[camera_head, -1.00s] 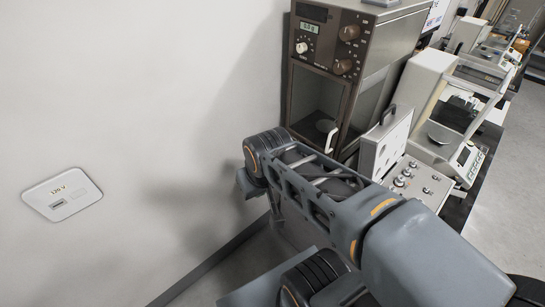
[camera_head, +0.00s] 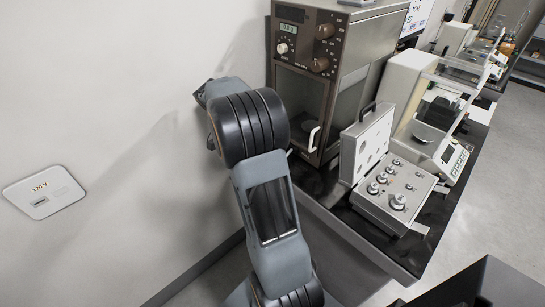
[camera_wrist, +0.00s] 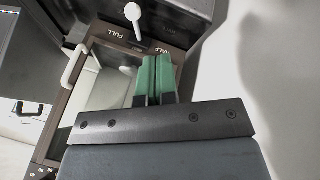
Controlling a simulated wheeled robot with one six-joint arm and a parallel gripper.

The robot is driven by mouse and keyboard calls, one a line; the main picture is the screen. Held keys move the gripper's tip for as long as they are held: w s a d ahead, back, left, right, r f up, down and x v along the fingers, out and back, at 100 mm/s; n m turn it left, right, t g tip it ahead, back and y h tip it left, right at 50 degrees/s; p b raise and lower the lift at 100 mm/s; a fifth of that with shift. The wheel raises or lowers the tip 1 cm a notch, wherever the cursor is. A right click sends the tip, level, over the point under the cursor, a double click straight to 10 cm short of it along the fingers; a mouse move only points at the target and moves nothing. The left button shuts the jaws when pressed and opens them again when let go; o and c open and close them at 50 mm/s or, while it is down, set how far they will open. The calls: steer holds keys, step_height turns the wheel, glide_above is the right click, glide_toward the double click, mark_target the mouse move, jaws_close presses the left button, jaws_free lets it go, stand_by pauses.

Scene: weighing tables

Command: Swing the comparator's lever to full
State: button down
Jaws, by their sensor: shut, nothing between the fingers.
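The comparator (camera_head: 345,60) is a tall brown cabinet with a display, knobs and a glass door, beside the wall in the head view. In the wrist view its brown face (camera_wrist: 68,95) appears turned over. A white lever (camera_wrist: 133,12) with a round end shows at the top there, between the printed FULL label (camera_wrist: 117,34) and HALF label (camera_wrist: 163,50). My gripper (camera_wrist: 155,62) has green fingers pressed together, empty. In the picture the fingertips lie just below the HALF label, apart from the lever. In the head view my gripper and the lever are hidden.
A white door handle (camera_wrist: 74,64) stands out from the comparator's front, left of my fingers. An open weight case (camera_head: 392,190) and a glass-shielded balance (camera_head: 425,110) stand on the dark table. The white wall (camera_head: 110,90) is close at left.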

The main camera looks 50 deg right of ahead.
steer(key=shift+m+g, duration=0.4)
steer(key=shift+m, duration=0.4)
steer(key=shift+s+d+r+p+x, duration=0.25)
steer(key=shift+d+x, duration=0.2)
steer(key=shift+x, duration=2.15)
steer(key=shift+s+d+r+p+x, duration=0.2)
steer(key=shift+s+d+r+x, duration=0.15)
steer(key=shift+x, duration=2.25)
steer(key=shift+s+d+r+p+x, duration=0.25)
steer(key=shift+d+x, duration=0.25)
steer(key=shift+x, duration=2.1)
steer(key=shift+w+f, duration=0.1)
